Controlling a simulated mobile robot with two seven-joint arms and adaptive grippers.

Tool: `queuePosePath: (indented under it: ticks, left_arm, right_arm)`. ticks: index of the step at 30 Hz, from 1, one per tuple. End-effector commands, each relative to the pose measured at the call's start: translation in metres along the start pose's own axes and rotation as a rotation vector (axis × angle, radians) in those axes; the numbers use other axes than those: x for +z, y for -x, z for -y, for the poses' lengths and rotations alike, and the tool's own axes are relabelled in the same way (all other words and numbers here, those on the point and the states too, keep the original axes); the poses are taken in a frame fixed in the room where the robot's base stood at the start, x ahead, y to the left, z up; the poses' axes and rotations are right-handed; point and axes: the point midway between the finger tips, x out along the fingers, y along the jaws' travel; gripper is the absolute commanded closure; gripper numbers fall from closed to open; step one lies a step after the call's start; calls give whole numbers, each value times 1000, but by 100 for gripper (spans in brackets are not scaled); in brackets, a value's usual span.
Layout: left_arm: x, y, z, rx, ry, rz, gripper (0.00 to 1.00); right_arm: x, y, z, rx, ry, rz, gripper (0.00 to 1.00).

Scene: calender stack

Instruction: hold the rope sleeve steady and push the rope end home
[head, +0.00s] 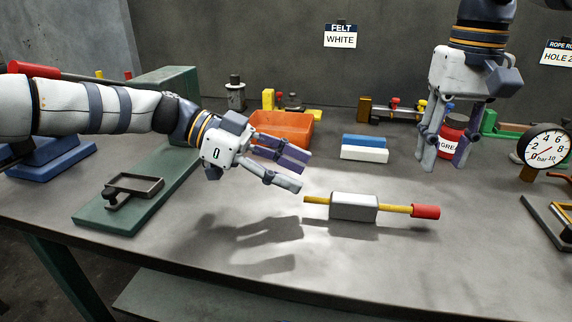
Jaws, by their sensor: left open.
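A grey block-shaped sleeve (354,206) lies on the bench right of centre. A yellow rope (393,208) shows at both of its ends, and a red piece (425,211) caps the rope's right end. The stretch inside the sleeve is hidden. My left gripper (299,172) is open and empty, above and left of the sleeve, fingers pointing right. My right gripper (444,166) hangs above and right of the sleeve, fingers down and apart. A red jar (453,140) shows between its fingers and seems to stand behind them.
A white block (364,154) and a blue block (363,141) lie behind the sleeve. An orange bin (285,128) stands behind my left gripper. A pressure gauge (544,146) stands at right. A green plate (105,215) with a frame lies at left. The bench before the sleeve is clear.

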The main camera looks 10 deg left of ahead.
Motion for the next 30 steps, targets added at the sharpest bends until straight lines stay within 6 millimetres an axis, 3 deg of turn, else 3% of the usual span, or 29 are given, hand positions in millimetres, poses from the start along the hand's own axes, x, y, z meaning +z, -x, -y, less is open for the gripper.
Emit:
queuePosePath:
  ticks: [9, 15, 26, 27, 30]
  left_arm:
    - [1, -72, -1, 3, 2, 4, 50]
    - [1, -106, 0, 0, 1, 3, 50]
    - [0, -116, 0, -2, 0, 1, 50]
    - [0, -116, 0, -2, 0, 1, 52]
    - [0, -116, 0, -2, 0, 1, 75]
  right_arm:
    - [0, 0, 0, 0, 0, 0, 67]
    - [0, 0, 0, 0, 0, 0, 67]
    - [0, 0, 0, 0, 0, 0, 67]
    - [0, 0, 0, 0, 0, 0, 67]
    - [0, 0, 0, 0, 0, 0, 67]
